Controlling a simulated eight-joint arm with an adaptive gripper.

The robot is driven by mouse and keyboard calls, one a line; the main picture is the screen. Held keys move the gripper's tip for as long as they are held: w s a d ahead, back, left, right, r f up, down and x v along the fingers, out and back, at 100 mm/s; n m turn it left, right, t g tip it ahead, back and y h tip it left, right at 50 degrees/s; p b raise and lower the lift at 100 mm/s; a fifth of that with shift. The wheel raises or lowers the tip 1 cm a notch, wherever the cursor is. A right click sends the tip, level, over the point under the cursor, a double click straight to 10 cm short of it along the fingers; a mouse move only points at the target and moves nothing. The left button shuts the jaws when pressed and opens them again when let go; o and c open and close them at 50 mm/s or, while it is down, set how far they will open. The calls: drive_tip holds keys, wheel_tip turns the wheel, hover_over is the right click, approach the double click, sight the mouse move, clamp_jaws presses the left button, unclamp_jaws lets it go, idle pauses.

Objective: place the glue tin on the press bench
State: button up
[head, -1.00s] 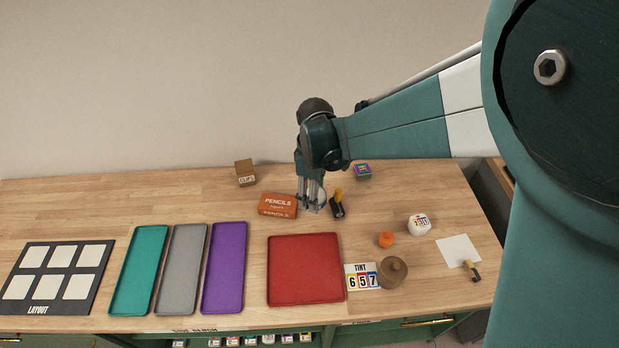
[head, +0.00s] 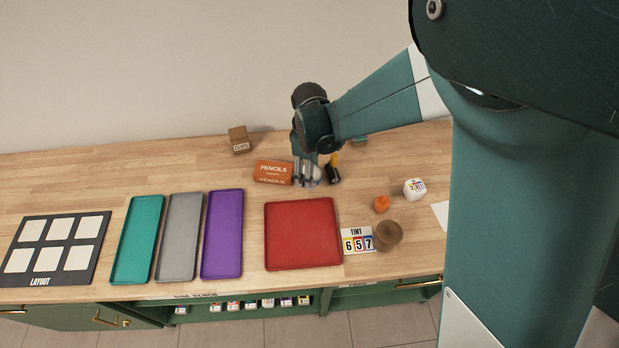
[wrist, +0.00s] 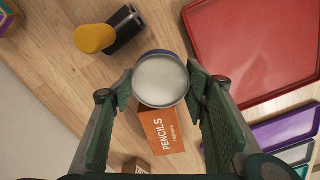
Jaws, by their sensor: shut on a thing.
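My gripper (wrist: 160,85) is shut on a round tin (wrist: 161,80) with a pale lid and a dark blue edge, seen from above in the wrist view. In the head view, my gripper (head: 306,172) is pointed down at the back of the wooden bench (head: 90,180), just right of the orange pencils box. The tin is partly hidden there behind the fingers. I cannot tell whether it touches the bench top. The lettering on the bench front (head: 195,295) is too blurred to read fully.
The orange pencils box (head: 273,172) and a black and yellow tool (head: 333,170) stand close to my gripper. A red tray (head: 301,233) lies in front. Purple (head: 222,235), grey (head: 180,237) and teal (head: 137,240) trays lie left. Bare wood shows behind them.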

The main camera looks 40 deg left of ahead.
drive_tip(key=shift+f, duration=1.8)
drive_tip(key=shift+f, duration=0.1)
drive_tip(key=o, duration=0.6)
drive_tip(key=shift+f+b, duration=0.1)
drive_tip(key=shift+b, duration=0.2)
drive_tip(key=shift+o, duration=0.8)
drive_tip(key=shift+r, duration=0.3)
wheel_tip(320, 180, up, 12)
drive_tip(key=shift+f+p, duration=0.1)
drive_tip(key=shift+p, duration=0.5)
